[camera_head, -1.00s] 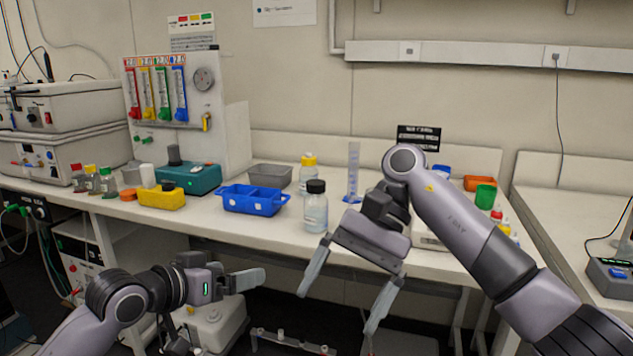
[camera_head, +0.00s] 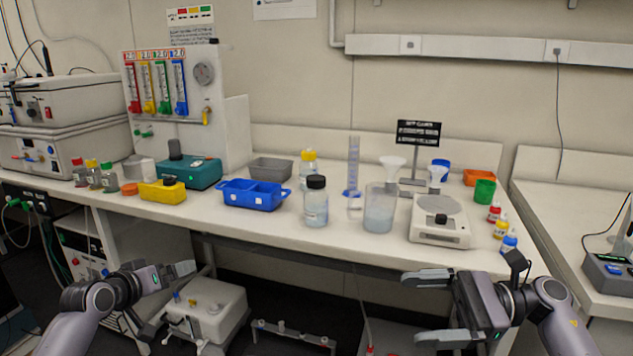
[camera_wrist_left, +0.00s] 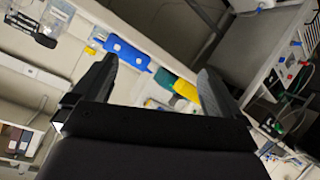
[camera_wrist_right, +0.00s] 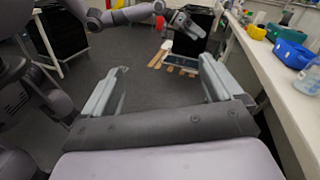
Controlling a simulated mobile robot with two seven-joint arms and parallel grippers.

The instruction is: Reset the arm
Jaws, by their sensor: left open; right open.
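My right gripper (camera_head: 428,308) is open and empty in the head view, low in front of the bench's front edge at the right. Its fingers point left, and they also show apart over the floor in the right wrist view (camera_wrist_right: 162,85). My left gripper (camera_head: 165,300) is at the lower left of the head view, below the bench top and in front of the under-bench space. Its two fingers show apart with nothing between them in the left wrist view (camera_wrist_left: 155,80). Neither gripper touches anything on the bench.
The bench top (camera_head: 285,234) holds a blue tray (camera_head: 252,203), a dark-capped bottle (camera_head: 315,208), a beaker (camera_head: 379,212), a balance (camera_head: 439,232) and a teal device (camera_head: 189,175). A white unit (camera_head: 208,310) and a rack (camera_head: 290,338) are below. Open space lies between my grippers.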

